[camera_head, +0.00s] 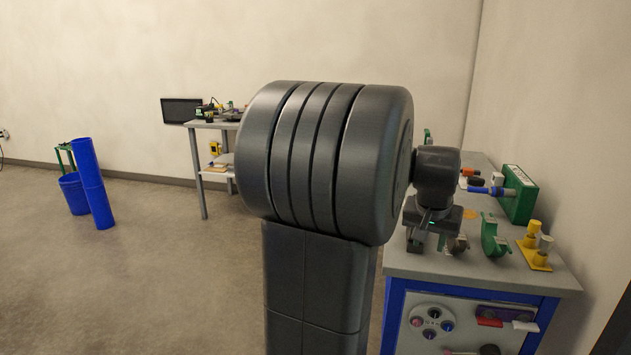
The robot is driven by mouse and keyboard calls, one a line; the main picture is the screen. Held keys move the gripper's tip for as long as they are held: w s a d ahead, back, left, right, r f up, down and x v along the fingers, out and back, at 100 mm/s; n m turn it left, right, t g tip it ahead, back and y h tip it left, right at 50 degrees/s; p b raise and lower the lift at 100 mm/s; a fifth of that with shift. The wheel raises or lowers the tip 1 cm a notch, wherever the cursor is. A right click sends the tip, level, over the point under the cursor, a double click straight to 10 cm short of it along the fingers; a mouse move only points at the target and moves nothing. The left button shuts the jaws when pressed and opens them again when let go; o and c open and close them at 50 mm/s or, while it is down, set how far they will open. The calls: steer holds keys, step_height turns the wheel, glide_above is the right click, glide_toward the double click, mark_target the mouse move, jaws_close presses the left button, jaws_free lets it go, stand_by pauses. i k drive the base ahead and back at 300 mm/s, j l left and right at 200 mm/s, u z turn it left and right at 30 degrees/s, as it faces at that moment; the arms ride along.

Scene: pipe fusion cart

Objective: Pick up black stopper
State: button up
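My gripper (434,243) points down over the left part of the grey cart top (507,271). Its fingers look spread apart, with no held object visible between them. I cannot clearly pick out the black stopper. A small dark piece (476,181) lies at the back of the cart near orange and blue parts, too small to identify. A dark round piece (489,350) also shows low on the cart's front panel. My arm hides the left part of the cart.
A green block (519,194), a green curved clamp (494,236) and a yellow stand (535,248) occupy the cart's right side. A wall borders the cart on the right.

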mark_target(471, 180)
steer(key=i+j+u, duration=0.15)
steer(key=i, duration=0.85)
steer(key=i+j+u, duration=0.15)
steer(key=i, duration=0.85)
steer(key=i+l+z, duration=0.15)
steer(key=i+z, duration=1.15)
steer(key=i+j+z, duration=0.25)
steer(key=z, duration=0.2)
steer(key=i+z, duration=0.35)
steer(key=i+j+z, duration=0.1)
steer(key=i+z, duration=0.3)
steer(key=i+j+z, duration=0.2)
steer(key=z, duration=0.15)
steer(key=i, duration=0.1)
